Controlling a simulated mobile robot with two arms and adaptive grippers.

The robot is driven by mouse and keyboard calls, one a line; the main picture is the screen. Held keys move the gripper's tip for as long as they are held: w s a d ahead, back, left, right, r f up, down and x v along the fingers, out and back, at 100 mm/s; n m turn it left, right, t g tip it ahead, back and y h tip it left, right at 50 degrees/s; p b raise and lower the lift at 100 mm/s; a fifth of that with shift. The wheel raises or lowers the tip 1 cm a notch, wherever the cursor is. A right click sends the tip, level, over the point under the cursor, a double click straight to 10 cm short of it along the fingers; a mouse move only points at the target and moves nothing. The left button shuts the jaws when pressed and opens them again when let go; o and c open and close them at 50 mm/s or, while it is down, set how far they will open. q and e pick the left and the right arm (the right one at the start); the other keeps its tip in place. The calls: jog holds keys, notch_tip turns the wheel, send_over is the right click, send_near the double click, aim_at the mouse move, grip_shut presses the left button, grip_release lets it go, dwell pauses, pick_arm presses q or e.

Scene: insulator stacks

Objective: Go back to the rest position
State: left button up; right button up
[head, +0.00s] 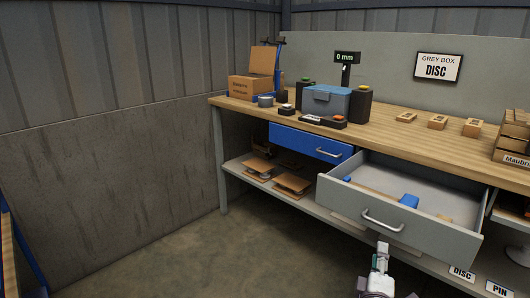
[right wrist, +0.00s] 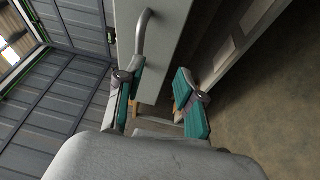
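My right gripper (head: 381,254) is at the bottom of the head view, in front of and a little below the open grey drawer (head: 430,232). In the right wrist view (right wrist: 156,80) its two teal-padded fingers are spread with nothing held between them. The drawer's handle (head: 382,221) is apart from the fingers; it also shows in the right wrist view (right wrist: 142,35), beyond the fingertips. My left gripper is in neither view.
The wooden workbench (head: 390,141) bears a grey-blue box (head: 326,101), a cardboard box (head: 250,88) and several small wooden blocks. The grey drawer juts out, holding a blue piece (head: 408,201). Floor (head: 200,255) at left is clear.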

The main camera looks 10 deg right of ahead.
jog(key=s+a+f+m+g+y, duration=0.2)
jog(key=s+f+m+g, duration=0.3)
jog(key=f, duration=0.4)
jog(key=s+a+f+m+g+y, duration=0.2)
jog(key=s+f+g+y, duration=0.1)
jog(key=s+f, duration=0.6)
jog(key=s+a+f+m+g+y+p, duration=0.35)
jog(key=s+a+f+g+p, duration=0.35)
jog(key=s+f, duration=0.75)
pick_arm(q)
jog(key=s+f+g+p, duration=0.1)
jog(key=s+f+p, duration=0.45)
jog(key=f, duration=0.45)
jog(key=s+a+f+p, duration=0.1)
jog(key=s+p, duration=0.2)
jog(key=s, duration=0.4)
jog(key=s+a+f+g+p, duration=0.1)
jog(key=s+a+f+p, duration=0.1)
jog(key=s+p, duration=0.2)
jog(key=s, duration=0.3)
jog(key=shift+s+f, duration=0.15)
pick_arm(e)
jog(key=s+d+f, duration=0.1)
jog(key=s+f, duration=0.2)
jog(key=s, duration=0.6)
jog(key=s+d+f+n, duration=0.1)
jog(key=s+f, duration=0.3)
jog(key=s, duration=0.6)
jog(key=shift+f+g, duration=0.3)
jog(key=shift+g, duration=0.1)
